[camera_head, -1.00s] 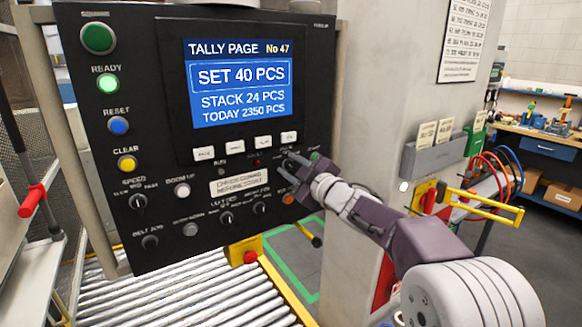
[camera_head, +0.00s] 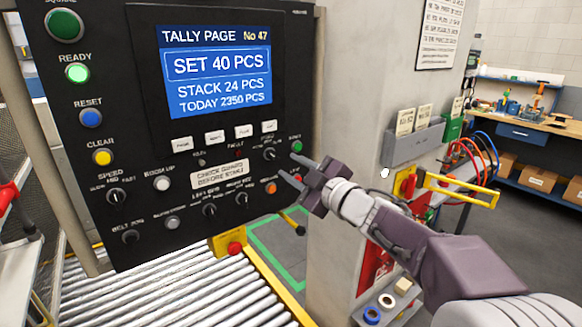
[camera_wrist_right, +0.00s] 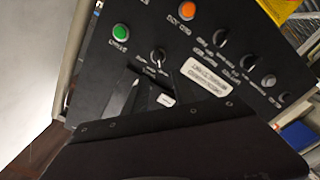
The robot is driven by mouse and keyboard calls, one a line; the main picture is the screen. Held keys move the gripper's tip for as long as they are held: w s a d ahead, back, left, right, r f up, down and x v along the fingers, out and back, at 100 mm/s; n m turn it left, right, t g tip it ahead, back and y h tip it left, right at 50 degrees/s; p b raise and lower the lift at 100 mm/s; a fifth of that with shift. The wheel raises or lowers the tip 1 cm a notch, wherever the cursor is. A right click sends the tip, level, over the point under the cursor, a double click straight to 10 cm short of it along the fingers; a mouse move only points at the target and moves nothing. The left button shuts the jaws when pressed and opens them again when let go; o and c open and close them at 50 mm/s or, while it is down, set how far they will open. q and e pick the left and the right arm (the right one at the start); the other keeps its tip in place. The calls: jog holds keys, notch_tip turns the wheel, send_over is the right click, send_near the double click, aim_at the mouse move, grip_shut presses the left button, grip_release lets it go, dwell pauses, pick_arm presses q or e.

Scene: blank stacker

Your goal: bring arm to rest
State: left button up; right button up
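My right gripper (camera_head: 296,167) is in front of the lower right edge of the black control panel (camera_head: 140,215). Its two dark fingers are apart with nothing between them. In the head view the fingertips appear just below the green button (camera_head: 295,146) and right of the orange button (camera_head: 270,188); I cannot tell how far off the panel they are. The right wrist view shows the same green button (camera_wrist_right: 120,33), the orange button (camera_wrist_right: 188,10) and a black selector knob (camera_wrist_right: 157,55), with my dark gripper body below. My left gripper is not in view.
The screen (camera_head: 217,72) reads "SET 40 PCS, STACK 24 PCS". A roller conveyor (camera_head: 170,295) runs below the panel. A grey pillar (camera_head: 350,100) with a yellow handle (camera_head: 460,190) stands to the right. A workbench (camera_head: 530,130) is at the back right.

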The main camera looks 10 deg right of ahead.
jog(key=s+d+f+m+g+h+p, duration=0.1)
jog(key=s+f+m+g+h+p, duration=0.3)
jog(key=f, duration=0.5)
jog(key=s+f+m+g+h+p, duration=0.1)
jog(key=f+m+g+h+p, duration=0.1)
jog(key=f+m+p, duration=0.45)
jog(key=s+d+f+m+g+b, duration=0.1)
jog(key=s+f+g, duration=0.3)
jog(key=s+f, duration=0.3)
jog(key=s+f+m+g+b, duration=0.2)
jog(key=s+f+g, duration=0.3)
jog(key=s, duration=0.7)
notch_tip(320, 180, down, 2)
jog(key=shift+s+d+h, duration=0.3)
jog(key=shift+s+d, duration=0.05)
jog(key=shift+s, duration=0.05)
